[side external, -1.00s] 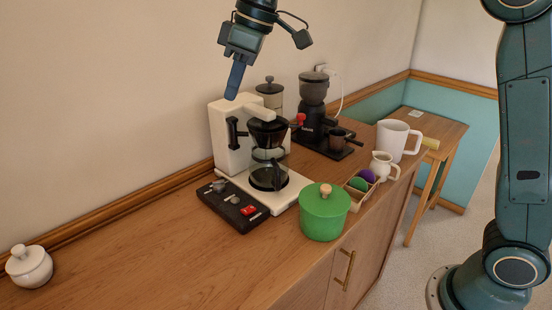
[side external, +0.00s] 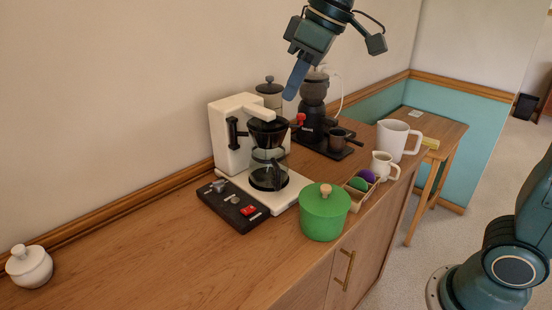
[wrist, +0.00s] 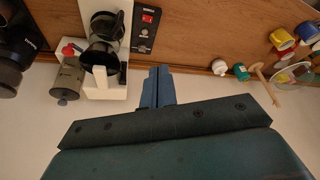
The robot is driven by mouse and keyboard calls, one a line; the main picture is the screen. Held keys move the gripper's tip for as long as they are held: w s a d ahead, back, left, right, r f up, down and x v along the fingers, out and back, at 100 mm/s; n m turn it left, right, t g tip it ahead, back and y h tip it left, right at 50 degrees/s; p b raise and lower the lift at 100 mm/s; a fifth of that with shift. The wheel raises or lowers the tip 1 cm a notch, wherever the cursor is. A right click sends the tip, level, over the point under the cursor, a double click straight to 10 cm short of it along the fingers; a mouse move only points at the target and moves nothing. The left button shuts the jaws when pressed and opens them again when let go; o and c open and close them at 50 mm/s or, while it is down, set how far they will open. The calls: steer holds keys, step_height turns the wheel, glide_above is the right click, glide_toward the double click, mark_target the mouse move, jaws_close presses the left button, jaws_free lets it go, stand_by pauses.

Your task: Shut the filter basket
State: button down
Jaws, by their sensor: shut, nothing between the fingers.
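The cream coffee maker (side external: 232,140) stands against the wall at the back of the counter. Its black filter basket (side external: 268,132) sits beneath the overhanging top arm, above the glass carafe (side external: 268,174). I cannot tell clearly how far the basket is swung out. The basket also shows dark in the wrist view (wrist: 102,54). My gripper (side external: 291,95) is shut and empty. It is in the air above and right of the basket in the side view, touching nothing. In the wrist view its blue fingers (wrist: 158,72) lie right of the coffee maker.
A black control box (side external: 232,206) with a red switch lies before the coffee maker. A green pot (side external: 324,212) stands at the counter's front edge. A grinder (side external: 313,100) and a press pot (side external: 270,92) stand behind. The counter's left part is mostly clear.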

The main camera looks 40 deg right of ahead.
steer(key=s+d+f+m+h, duration=0.1)
steer(key=s+d+f, duration=0.3)
steer(key=s, duration=0.5)
steer(key=s+d+f+m+t+h, duration=0.1)
steer(key=s+d+f+m, duration=0.3)
steer(key=s, duration=0.5)
steer(key=shift+s+d+f+t, duration=0.2)
steer(key=shift+d+f+t, duration=0.15)
steer(key=shift+f, duration=0.15)
steer(key=shift+s+d+f, duration=0.35)
steer(key=shift+s+f, duration=0.35)
steer(key=shift+s, duration=0.05)
stand_by(0.5)
